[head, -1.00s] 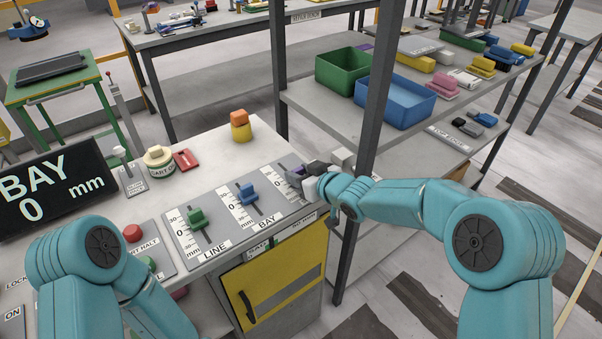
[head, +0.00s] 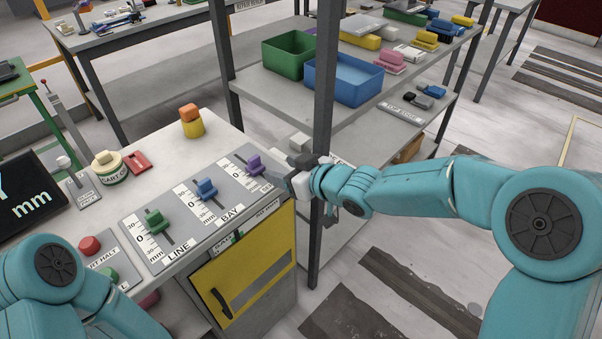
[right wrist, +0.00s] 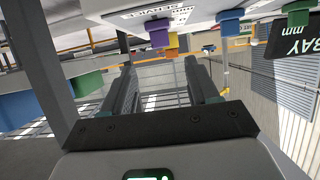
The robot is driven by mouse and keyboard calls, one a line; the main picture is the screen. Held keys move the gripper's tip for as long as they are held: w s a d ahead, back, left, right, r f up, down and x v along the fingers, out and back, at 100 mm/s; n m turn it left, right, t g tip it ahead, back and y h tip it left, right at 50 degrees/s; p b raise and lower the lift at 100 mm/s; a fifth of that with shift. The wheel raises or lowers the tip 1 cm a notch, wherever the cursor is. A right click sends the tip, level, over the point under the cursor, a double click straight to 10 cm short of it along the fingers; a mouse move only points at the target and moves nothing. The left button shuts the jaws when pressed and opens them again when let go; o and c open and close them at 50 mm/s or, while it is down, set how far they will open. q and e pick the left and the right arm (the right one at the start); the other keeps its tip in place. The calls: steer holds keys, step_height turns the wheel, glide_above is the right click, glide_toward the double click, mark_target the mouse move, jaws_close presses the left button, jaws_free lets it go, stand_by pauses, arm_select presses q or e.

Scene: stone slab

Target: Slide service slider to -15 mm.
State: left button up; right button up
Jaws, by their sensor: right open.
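The service slider has a purple knob (head: 255,163) on a grey scale plate (head: 236,167), the rightmost of three on the bench. The knob stands upright; its exact reading is too small to tell. In the right wrist view, upside down, the purple knob (right wrist: 160,36) is beyond the fingertips, by the SERVICE label. My right gripper (head: 274,176) is just right of the knob and apart from it; its open fingers (right wrist: 160,85) have nothing between them. My left arm shows at the lower left, but its gripper is out of view.
The blue bay knob (head: 207,188) and green line knob (head: 156,219) stand to the left. A dark post (head: 322,110) rises close behind my right wrist. An orange-topped yellow object (head: 191,122) stands on the bench behind. The display (head: 30,205) is partly cut off.

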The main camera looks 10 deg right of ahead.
steer(key=v, duration=0.5)
steer(key=shift+s+d+r+p, duration=0.1)
steer(key=shift+s+d+p, duration=0.1)
steer(key=shift+p, duration=0.1)
steer(key=s+d+f+m+g+h+p, duration=0.1)
steer(key=s+f+m+g, duration=0.15)
steer(key=f, duration=0.75)
steer(key=s+f+m+g+h, duration=0.15)
steer(key=s+f, duration=0.25)
steer(key=f, duration=0.7)
steer(key=s+f+m+g, duration=0.2)
steer(key=s+f, duration=0.4)
steer(key=s, duration=0.3)
steer(key=s+d+f+m+g+h, duration=0.1)
steer(key=s+f+m+g, duration=0.2)
steer(key=s+f, duration=0.3)
steer(key=s+g, duration=0.1)
steer(key=s, duration=0.3)
steer(key=shift+s+d+g, duration=0.25)
steer(key=shift+s+g, duration=0.05)
steer(key=shift+f+h, duration=0.1)
steer(key=shift+h, duration=0.15)
